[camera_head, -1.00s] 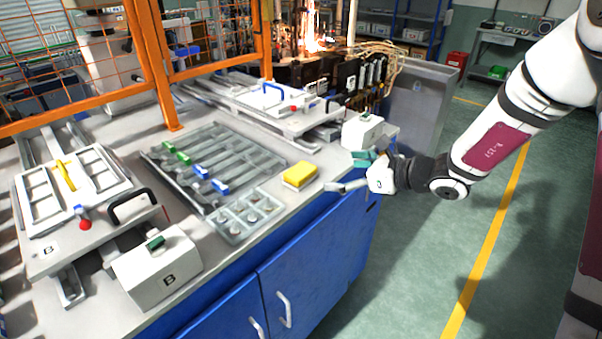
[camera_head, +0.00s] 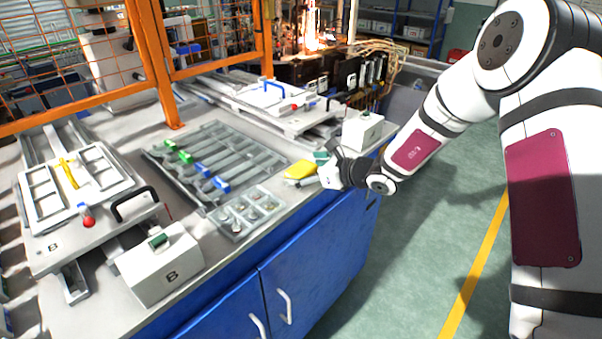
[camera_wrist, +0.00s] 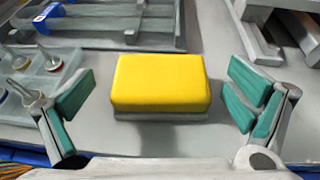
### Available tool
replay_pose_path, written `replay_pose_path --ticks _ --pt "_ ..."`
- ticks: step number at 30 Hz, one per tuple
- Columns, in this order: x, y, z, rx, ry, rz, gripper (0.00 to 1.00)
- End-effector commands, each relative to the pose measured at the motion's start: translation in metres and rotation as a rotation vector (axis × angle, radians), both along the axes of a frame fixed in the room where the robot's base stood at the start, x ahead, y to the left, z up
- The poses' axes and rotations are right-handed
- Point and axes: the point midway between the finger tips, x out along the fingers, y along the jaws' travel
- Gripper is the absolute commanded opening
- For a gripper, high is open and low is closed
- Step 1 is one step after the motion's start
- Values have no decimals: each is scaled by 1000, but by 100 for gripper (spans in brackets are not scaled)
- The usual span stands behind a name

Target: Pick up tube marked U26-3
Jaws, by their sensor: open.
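A grey rack (camera_head: 160,162) on the bench holds several long grey tubes with green and blue pieces near their ends, such as a tube (camera_head: 235,157). No U26-3 marking is legible, so I cannot tell which tube bears it. A corner of the rack also shows at the top left of the wrist view (camera_wrist: 120,43). My gripper (camera_head: 325,166) is open and empty near the bench's front right edge, to the right of the rack. In the wrist view its green-padded fingers (camera_wrist: 160,95) are spread to either side of a yellow block, apart from it.
The yellow block (camera_head: 299,169) lies beside the rack and also fills the middle of the wrist view (camera_wrist: 160,82). A small compartment tray (camera_head: 238,226) holds several small items.

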Motion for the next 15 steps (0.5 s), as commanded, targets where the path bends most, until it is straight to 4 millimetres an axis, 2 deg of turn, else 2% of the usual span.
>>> replay_pose_path --ticks 4,11,15 --pt "6 9 -5 0 0 0 98" --pt "7 9 -5 0 0 -1 98" --pt "7 9 -5 0 0 -1 67"
